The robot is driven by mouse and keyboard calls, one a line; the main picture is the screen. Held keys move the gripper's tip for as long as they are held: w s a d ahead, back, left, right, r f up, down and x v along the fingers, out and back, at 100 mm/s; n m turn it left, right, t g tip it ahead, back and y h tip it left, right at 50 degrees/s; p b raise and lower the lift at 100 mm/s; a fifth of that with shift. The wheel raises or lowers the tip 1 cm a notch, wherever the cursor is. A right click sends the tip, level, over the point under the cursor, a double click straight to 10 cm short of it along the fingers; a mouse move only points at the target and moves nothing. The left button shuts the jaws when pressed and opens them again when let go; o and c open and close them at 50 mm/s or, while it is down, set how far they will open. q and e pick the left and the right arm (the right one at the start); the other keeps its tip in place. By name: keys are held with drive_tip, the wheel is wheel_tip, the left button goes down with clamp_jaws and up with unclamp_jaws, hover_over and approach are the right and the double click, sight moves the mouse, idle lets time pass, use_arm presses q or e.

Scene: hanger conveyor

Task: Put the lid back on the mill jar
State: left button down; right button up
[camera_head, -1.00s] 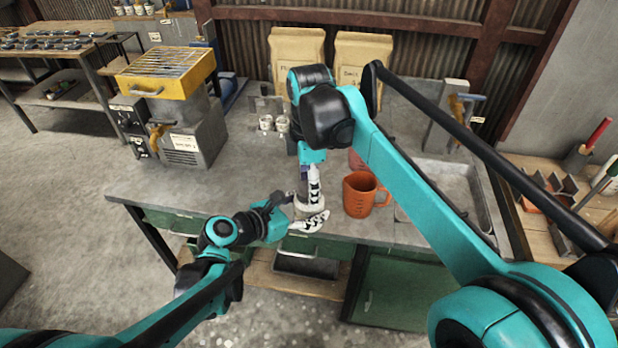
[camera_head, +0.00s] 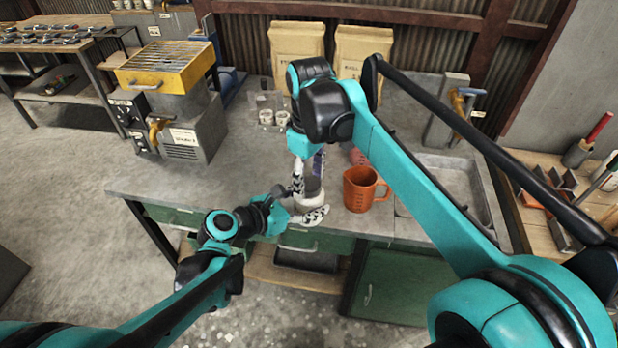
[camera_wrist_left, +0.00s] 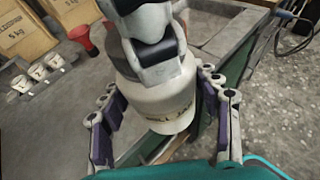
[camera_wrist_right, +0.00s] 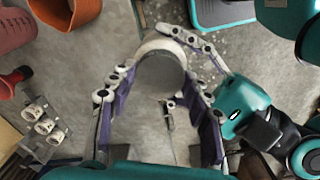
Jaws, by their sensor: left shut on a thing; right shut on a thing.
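The white mill jar (camera_wrist_left: 160,105) with dark lettering is between the fingers of my left gripper (camera_head: 308,214), near the bench's front edge. It also shows in the head view (camera_head: 313,202). A dark grey round lid (camera_wrist_right: 160,73) is between the fingers of my right gripper (camera_wrist_right: 165,85), which is shut on it from above. In the head view the lid (camera_head: 314,184) is directly over the jar's mouth. Whether the lid is fully seated is hidden by the right gripper's fingers. Both grippers are close together, the right one above the left.
An orange jug (camera_head: 361,190) stands just right of the jar, with a reddish vessel (camera_head: 358,156) behind it. Small white cups (camera_head: 267,118) and paper sacks (camera_head: 297,50) are at the back. A sink (camera_head: 455,180) is at right.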

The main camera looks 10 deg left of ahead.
drive_tip(key=m, duration=0.7)
drive_tip(key=shift+m, duration=0.3)
drive_tip(key=m, duration=0.7)
drive_tip(key=o, duration=1.3)
drive_tip(key=shift+r, duration=2.25)
drive_tip(key=shift+c, duration=0.4)
